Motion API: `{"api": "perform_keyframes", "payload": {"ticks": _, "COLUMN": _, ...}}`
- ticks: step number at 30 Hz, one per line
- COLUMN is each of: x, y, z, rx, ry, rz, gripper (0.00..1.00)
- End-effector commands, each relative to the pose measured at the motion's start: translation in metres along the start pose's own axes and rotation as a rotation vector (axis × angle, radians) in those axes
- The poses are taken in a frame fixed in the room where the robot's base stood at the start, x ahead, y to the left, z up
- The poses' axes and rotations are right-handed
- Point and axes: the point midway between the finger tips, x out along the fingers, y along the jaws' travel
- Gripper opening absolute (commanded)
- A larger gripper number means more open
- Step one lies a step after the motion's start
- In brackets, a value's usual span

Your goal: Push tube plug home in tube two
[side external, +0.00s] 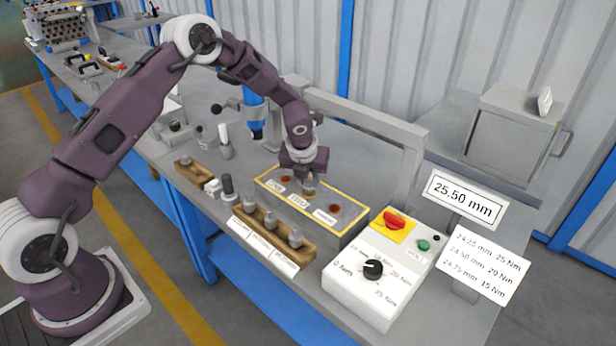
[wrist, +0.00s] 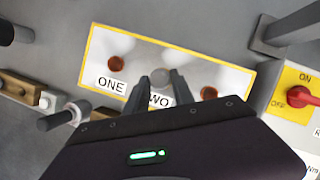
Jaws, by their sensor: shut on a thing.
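The yellow-edged grey shell block (side external: 345,232) has a row of labelled tube openings on its top. My gripper (side external: 308,186) is over the middle opening, tube two, and points down. It is shut on a grey tube plug (wrist: 160,76), whose rounded end shows between the fingers in the wrist view. The label TWO (wrist: 160,100) is partly covered by the fingers. Brown-red openings show on either side, tube one (wrist: 117,63) and the far tube (wrist: 209,93). The fingers hide how deep the plug sits in tube two.
A wooden rack (side external: 262,243) with three grey plugs stands in front of the block. A control box (side external: 375,268) with a dial and red switch is at the right. A grey frame (side external: 410,165) rises behind the block. A sign (side external: 464,199) reads 25.50 mm.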

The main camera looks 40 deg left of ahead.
Motion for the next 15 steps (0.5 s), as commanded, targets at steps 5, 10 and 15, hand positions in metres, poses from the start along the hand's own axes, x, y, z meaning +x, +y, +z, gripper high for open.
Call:
{"api": "perform_keyframes", "payload": {"ticks": 5, "x": 0.004, "y": 0.0, "z": -0.001, "rx": 0.0, "ry": -0.001, "rz": -0.001, "gripper": 0.0}}
{"api": "perform_keyframes", "payload": {"ticks": 10, "x": 0.008, "y": 0.0, "z": -0.003, "rx": 0.0, "ry": 0.0, "rz": 0.0, "gripper": 0.0}}
{"api": "perform_keyframes", "payload": {"ticks": 15, "x": 0.012, "y": 0.0, "z": -0.005, "rx": 0.0, "ry": 0.0, "rz": 0.001, "gripper": 0.0}}
